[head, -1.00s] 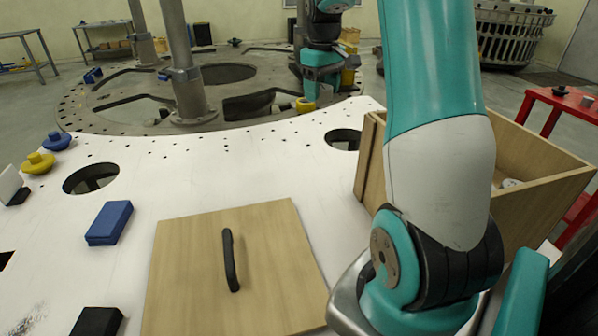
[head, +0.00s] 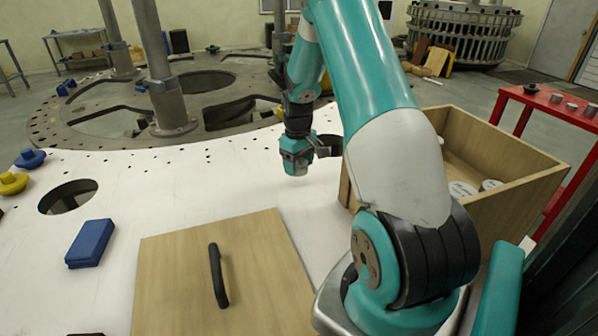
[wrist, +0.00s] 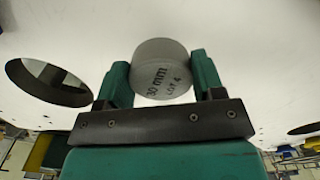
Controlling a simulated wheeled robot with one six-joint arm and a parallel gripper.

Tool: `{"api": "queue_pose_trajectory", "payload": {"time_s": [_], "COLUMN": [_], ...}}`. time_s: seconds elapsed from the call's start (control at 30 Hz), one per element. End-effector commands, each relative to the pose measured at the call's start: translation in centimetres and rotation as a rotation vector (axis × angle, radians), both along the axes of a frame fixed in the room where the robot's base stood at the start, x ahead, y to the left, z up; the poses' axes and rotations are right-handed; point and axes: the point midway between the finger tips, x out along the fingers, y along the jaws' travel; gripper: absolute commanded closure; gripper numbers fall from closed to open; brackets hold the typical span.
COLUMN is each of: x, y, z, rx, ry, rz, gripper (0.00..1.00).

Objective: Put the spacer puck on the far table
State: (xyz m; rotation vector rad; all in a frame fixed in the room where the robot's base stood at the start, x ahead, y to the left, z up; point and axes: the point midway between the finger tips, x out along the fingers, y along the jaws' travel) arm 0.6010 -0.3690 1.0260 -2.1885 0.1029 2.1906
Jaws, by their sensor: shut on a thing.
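The spacer puck (wrist: 158,72) is a pale grey cylinder marked "30 mm LOT 4", seen in the wrist view. My gripper (wrist: 163,80) is shut on it, with one teal finger on each side. In the head view my gripper (head: 296,165) hangs over the white plate, left of the wooden box; the puck is hard to make out there. A grey metal table (head: 80,62) stands at the back left by the wall. A red table (head: 548,97) stands at the right. I cannot tell which is the far table.
An open wooden box (head: 510,192) with white discs inside stands at the right. A wooden lid with a black handle (head: 217,275) lies in front. A blue block (head: 90,243), a round hole (head: 67,197) and yellow and blue knobs are at the left. Metal columns stand behind.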

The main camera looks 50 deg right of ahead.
Motion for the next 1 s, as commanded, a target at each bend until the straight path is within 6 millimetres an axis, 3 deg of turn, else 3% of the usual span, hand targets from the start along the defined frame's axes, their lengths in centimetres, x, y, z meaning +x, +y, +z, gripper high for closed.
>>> {"api": "queue_pose_trajectory", "payload": {"time_s": [0.33,0.73,0.77,0.8,0.87,1.0], "x": [0.0,0.0,0.0,0.0,0.0,0.0], "y": [0.0,-0.1,-0.1,-0.1,-0.1,-0.1], "z": [-3.9,-4.7,-4.7,-4.6,-4.6,-4.6], "rx": [0.001,-0.001,-0.001,-0.001,-0.001,-0.001], "ry": [0.001,-0.002,-0.002,-0.002,-0.002,-0.001], "rz": [-0.001,-0.001,-0.001,-0.001,-0.001,-0.001], "gripper": [0.68,0.68,0.36,0.27,0.13,0.12]}}
